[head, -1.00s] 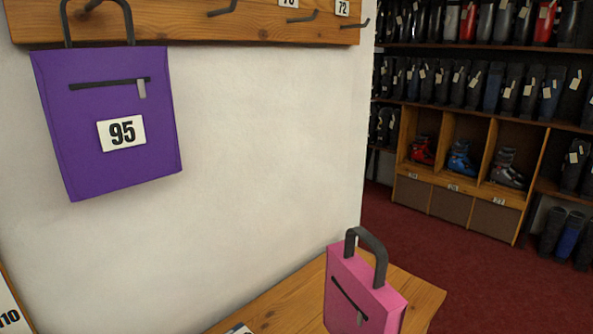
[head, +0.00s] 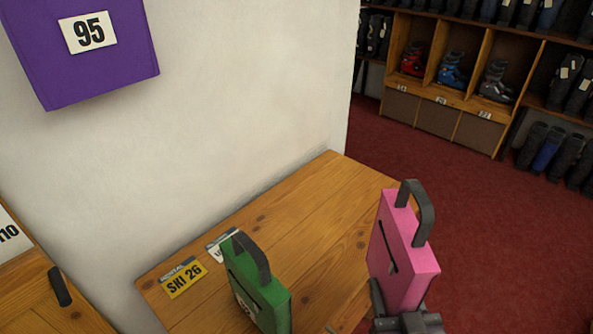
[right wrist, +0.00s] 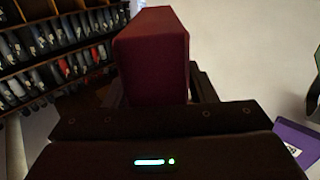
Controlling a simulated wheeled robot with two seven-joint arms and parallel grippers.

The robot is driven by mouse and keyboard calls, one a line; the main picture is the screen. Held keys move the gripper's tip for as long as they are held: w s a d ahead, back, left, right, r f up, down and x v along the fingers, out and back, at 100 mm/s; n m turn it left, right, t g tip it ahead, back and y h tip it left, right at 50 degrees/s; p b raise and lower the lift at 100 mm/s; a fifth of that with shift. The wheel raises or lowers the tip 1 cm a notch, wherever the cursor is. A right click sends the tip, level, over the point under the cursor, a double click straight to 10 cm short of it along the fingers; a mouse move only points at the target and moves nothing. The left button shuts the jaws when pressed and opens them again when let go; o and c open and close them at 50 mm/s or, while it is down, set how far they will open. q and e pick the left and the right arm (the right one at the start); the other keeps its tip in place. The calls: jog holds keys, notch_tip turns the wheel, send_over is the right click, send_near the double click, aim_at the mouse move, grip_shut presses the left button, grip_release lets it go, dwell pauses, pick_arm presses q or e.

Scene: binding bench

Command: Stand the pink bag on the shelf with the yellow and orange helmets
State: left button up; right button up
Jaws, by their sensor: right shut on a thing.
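The pink bag (head: 406,252) has a dark handle on top and a dark slanted zip. It is upright in the head view, in front of the bench's right end. My right gripper (head: 400,312) is shut on its lower part, and the fingertips are mostly hidden. The bag also shows as a dark red block (right wrist: 152,55) beyond the gripper in the right wrist view. I cannot tell its exact height over the bench. My left gripper is out of view. The yellow and orange helmets and their shelf are not in view.
A green bag (head: 258,294) stands on the wooden bench (head: 300,215), near a yellow "SKI 26" tag (head: 184,278). A purple bag (head: 100,65) marked 95 hangs at the wall. Boot racks (head: 450,75) stand far back. Red floor (head: 490,220) is clear at right.

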jog(key=shift+w+r, duration=0.1)
jog(key=shift+r, duration=0.05)
jog(key=w+a+r+n+g+y, duration=0.2)
jog(key=w+a+r+n+y, duration=0.2)
jog(key=w+y, duration=0.2)
jog(key=w+a+r+n+g+y, duration=0.2)
jog(key=w+a+r+n+y, duration=0.2)
jog(key=w, duration=0.6)
jog(key=shift+a+r+n+g+y, duration=0.15)
jog(key=shift+r+n+g+y, duration=0.2)
jog(key=shift+r+y, duration=0.6)
jog(key=shift+f, duration=0.25)
notch_tip(320, 180, down, 18)
jog(key=shift+f+p, duration=0.15)
jog(key=shift+p, duration=0.85)
jog(key=shift+f, duration=0.35)
jog(key=shift+w+f, duration=0.1)
jog(key=shift+f, duration=0.15)
